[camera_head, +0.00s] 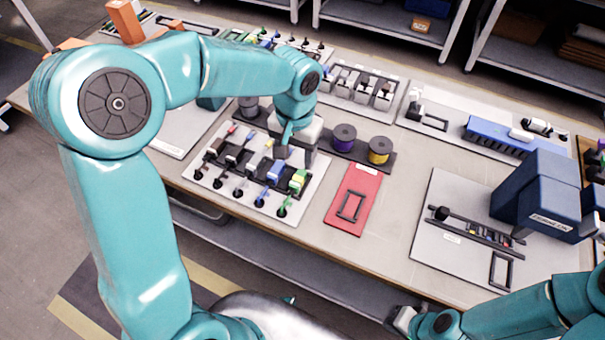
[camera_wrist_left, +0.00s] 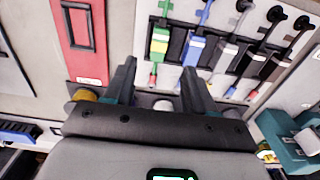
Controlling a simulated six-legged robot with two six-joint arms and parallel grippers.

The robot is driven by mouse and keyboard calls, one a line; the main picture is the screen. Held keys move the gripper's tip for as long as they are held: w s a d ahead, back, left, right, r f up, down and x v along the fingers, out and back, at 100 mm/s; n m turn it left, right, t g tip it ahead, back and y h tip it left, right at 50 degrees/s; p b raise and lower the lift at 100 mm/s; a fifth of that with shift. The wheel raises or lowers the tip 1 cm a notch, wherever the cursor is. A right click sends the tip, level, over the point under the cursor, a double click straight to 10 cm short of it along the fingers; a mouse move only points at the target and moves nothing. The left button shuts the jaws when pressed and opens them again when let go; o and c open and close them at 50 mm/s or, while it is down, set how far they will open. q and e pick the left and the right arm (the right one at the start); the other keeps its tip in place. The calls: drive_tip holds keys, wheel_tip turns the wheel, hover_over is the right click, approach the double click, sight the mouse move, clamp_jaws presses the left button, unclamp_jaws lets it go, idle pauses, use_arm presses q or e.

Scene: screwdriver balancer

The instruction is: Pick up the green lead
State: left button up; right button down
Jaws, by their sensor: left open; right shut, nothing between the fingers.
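The green lead (camera_head: 298,181) lies at the right end of a row of coloured leads on a white board (camera_head: 313,203). The blue lead (camera_head: 275,172) is beside it. My left gripper (camera_head: 282,150) is over the far edge of the board, close behind the green and blue leads. In the left wrist view, my left gripper (camera_wrist_left: 159,66) is open and empty, its two fingers apart. The green lead (camera_wrist_left: 160,41) shows just beyond the left fingertip, and the blue lead (camera_wrist_left: 193,48) beyond the right one. My right gripper (camera_head: 402,319) is at the table's front edge, shut and empty.
A red tray (camera_head: 352,226) with a black handle lies right of the lead board. Purple (camera_head: 344,137) and yellow (camera_head: 380,150) spools stand behind it. A navy machine (camera_head: 540,195) stands at the right. Bare tabletop (camera_head: 405,185) lies between.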

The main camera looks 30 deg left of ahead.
sight(297, 181)
use_arm(q)
drive_tip(key=f, duration=0.3)
drive_tip(key=shift+s+a+f, duration=0.1)
drive_tip(key=shift+s+f, duration=0.15)
drive_tip(key=shift+f, duration=0.1)
wheel_tip(297, 181, down, 5)
drive_tip(key=shift+f, duration=0.2)
clamp_jaws()
